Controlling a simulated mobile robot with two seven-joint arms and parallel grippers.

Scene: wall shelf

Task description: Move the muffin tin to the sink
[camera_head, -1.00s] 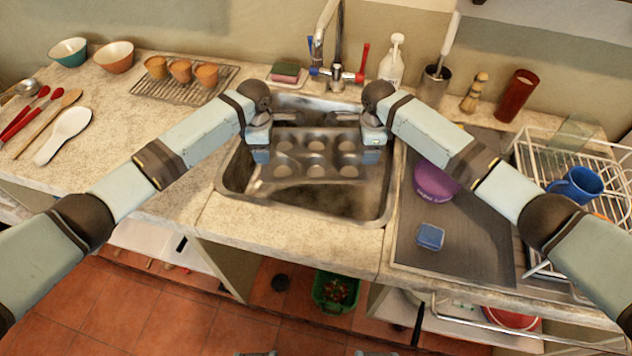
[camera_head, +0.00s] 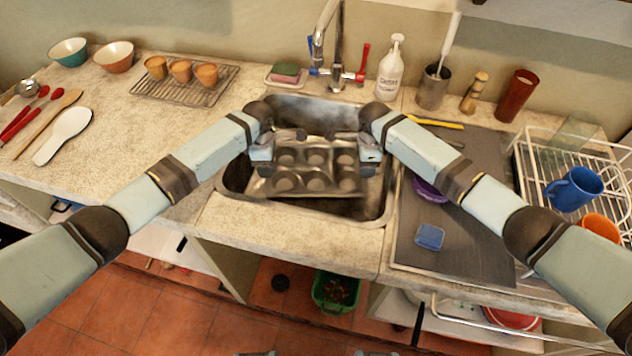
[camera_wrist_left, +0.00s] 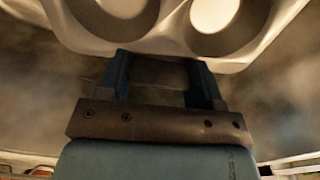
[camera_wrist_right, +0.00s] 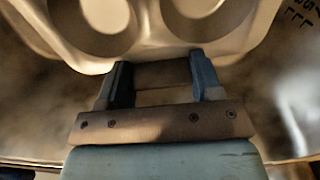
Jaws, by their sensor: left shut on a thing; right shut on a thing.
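The grey metal muffin tin (camera_head: 316,172) with several round cups is held over the sink (camera_head: 232,186), within its outline in the head view. It looks slightly tilted; I cannot tell whether it touches the basin. My left gripper (camera_head: 262,164) is shut on the tin's left end, and the left wrist view shows its fingers (camera_wrist_left: 162,72) at the rim. My right gripper (camera_head: 368,164) is shut on the right end, with its fingers (camera_wrist_right: 155,75) at the rim in the right wrist view. Part of the basin floor is hidden beneath the tin.
The faucet (camera_head: 335,75) stands behind the sink, beside the sponge dish (camera_head: 285,77) and soap bottle (camera_head: 391,70). A purple bowl (camera_head: 430,190), partly hidden by my right arm, and a blue sponge (camera_head: 430,236) lie on the drainboard. The dish rack (camera_head: 535,165) is at right.

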